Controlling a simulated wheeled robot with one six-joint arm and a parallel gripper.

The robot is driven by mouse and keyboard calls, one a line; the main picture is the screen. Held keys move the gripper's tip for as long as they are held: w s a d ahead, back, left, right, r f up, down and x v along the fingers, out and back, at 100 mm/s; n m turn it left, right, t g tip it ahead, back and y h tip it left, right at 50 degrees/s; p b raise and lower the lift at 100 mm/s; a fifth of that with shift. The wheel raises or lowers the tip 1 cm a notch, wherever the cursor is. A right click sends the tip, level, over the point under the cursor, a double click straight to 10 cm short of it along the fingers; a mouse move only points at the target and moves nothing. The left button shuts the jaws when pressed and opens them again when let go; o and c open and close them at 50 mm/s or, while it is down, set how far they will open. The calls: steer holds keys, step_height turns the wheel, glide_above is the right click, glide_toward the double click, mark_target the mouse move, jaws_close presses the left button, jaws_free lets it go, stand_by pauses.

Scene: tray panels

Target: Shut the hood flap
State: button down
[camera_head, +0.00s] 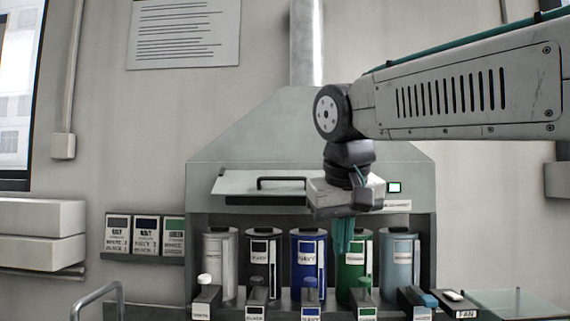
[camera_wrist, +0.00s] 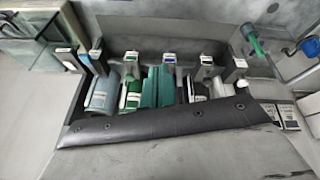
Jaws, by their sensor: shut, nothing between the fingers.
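The hood flap (camera_head: 238,184) is a pale grey-green panel with a black bar handle (camera_head: 282,181) on the front of the hood (camera_head: 275,135). It tilts outward, with a dark gap showing below its lower edge. My wrist hides its right end. My gripper (camera_head: 344,250) has teal fingers that point down, right of the handle and below flap level, in front of the canisters. The fingers also show in the wrist view (camera_wrist: 158,90), shut and empty. I cannot tell whether my wrist touches the flap.
Several labelled canisters (camera_head: 308,262) stand in a row under the hood, with levers in front. A FAN switch (camera_head: 465,313) is at lower right. Small labelled cards (camera_head: 146,235) sit on a ledge at left. A dark padded bar (camera_wrist: 165,122) crosses the wrist view.

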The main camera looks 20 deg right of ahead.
steer(key=w+a+r+m+t+h, duration=0.1)
steer(key=w+a+r, duration=0.1)
steer(key=w+r, duration=0.45)
steer(key=w+a+r+m+t, duration=0.15)
steer(key=w+r, duration=0.25)
steer(key=r, duration=0.6)
steer(key=w+a+r+m+t+h, duration=0.1)
steer(key=w+a+r+t, duration=0.1)
steer(key=w+r, duration=0.45)
steer(key=w+d+f, duration=0.3)
steer(key=w+f, duration=0.1)
steer(key=f, duration=0.5)
steer(key=shift+w+f, duration=0.3)
steer(key=shift+a+f, duration=0.15)
